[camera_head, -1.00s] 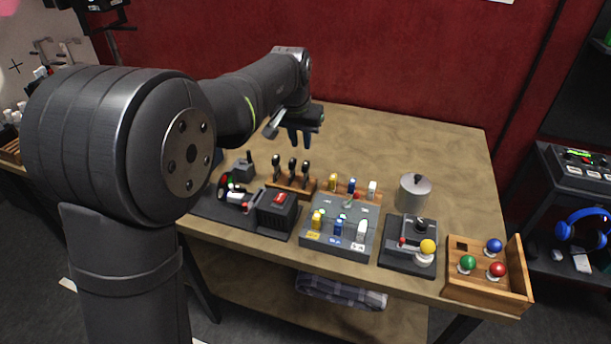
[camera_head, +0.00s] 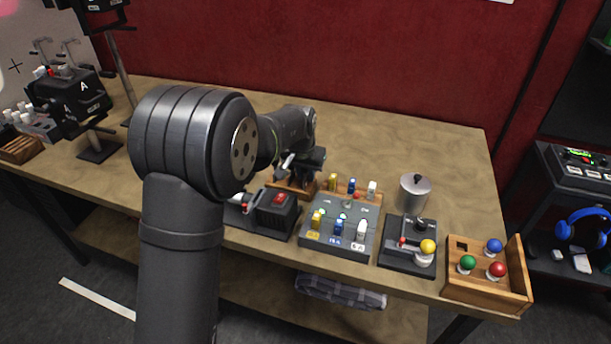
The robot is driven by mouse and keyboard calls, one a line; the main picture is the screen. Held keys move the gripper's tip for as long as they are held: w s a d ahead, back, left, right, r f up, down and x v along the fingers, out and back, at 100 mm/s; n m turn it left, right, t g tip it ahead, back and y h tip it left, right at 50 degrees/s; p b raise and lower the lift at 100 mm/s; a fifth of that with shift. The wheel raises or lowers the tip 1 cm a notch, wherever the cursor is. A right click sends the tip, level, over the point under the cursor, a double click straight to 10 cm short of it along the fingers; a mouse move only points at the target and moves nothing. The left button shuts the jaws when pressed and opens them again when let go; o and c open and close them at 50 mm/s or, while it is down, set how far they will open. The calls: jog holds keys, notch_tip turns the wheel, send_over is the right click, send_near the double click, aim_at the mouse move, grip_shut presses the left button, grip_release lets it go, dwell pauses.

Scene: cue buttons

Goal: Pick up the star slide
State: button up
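I cannot make out a star mark on any part, so I cannot tell which thing is the star slide. A grey panel (camera_head: 333,244) on the table holds yellow (camera_head: 316,219), blue (camera_head: 338,228) and white (camera_head: 361,230) handles along its front. A wooden rack behind it holds smaller yellow (camera_head: 332,182), blue (camera_head: 351,186) and white (camera_head: 372,188) pieces. My gripper (camera_head: 305,178) is behind and left of the grey panel, over a wooden rack (camera_head: 287,186) of dark levers that it partly hides. Its fingertips are too small and dark to read.
The back of the table (camera_head: 420,140) is clear.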

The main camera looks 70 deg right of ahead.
jog(key=shift+d+f, duration=0.15)
jog(key=shift+f, duration=0.25)
grip_shut()
jog(key=shift+r, duration=0.15)
notch_tip(320, 180, up, 4)
jog(key=shift+r, duration=0.15)
jog(key=s+a+r, duration=0.5)
jog(key=s+r, duration=0.1)
jog(key=s, duration=0.4)
jog(key=shift+s+r, duration=0.25)
